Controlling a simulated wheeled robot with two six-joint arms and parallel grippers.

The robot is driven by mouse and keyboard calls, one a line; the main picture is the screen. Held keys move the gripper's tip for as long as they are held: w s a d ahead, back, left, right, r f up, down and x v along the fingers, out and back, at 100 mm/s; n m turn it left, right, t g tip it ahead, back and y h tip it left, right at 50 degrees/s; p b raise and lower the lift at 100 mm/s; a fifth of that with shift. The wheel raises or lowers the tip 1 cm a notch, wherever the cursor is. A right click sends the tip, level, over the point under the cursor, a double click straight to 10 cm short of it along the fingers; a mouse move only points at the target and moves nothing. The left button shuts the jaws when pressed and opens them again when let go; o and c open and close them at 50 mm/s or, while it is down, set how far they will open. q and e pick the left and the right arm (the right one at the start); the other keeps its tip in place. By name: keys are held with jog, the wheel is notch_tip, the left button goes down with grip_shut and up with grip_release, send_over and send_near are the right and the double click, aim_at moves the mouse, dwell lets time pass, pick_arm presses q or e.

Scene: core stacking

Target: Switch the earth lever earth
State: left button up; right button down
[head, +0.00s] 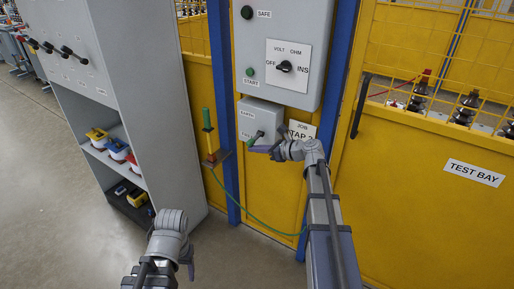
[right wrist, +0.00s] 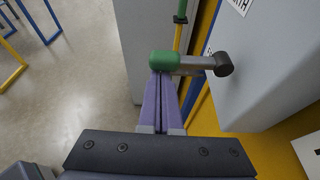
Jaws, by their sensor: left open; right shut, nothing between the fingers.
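The earth box (head: 262,112) is a grey box marked EARTH, below the larger grey control panel. Its earth lever (head: 256,137) is a short metal arm with a green grip, sticking out from the box front. In the right wrist view the green grip (right wrist: 166,61) stands just beyond my right fingertips, and its dark pivot (right wrist: 222,64) is at the box face. My right gripper (head: 257,149) is shut and empty, its purple fingertips (right wrist: 163,76) at the grip, touching or nearly so. My left gripper (head: 188,264) is open and low, away from the box.
The control panel (head: 312,95) has a VOLT OHM dial (head: 284,67). A green-handled earth rod (head: 208,130) hangs to the left with a green cable (head: 255,219). A grey shelf unit (head: 118,60) stands at left. The yellow test bay gate (head: 420,190) is at right.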

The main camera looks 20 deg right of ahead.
notch_tip(320, 180, up, 2)
jog(key=shift+r+m+g+y+p, duration=0.1)
jog(key=shift+m+g+y+p, duration=0.2)
jog(key=shift+m+y+p, duration=0.5)
jog(key=r+m, duration=0.1)
jog(key=r+m+p, duration=0.1)
jog(key=m, duration=0.1)
jog(key=shift+w+d+r+g+y, duration=0.1)
jog(key=shift+w+d+g+y, duration=0.1)
jog(key=shift+g+y, duration=0.1)
jog(key=shift+r, duration=0.25)
jog(key=shift+d+r+p, duration=0.1)
jog(key=shift+d+p, duration=0.05)
jog(key=shift+p, duration=0.15)
send_near(257, 138)
jog(key=s+a, duration=0.4)
jog(key=shift+s+d, duration=0.2)
jog(key=shift+d, duration=0.45)
dwell(1.1)
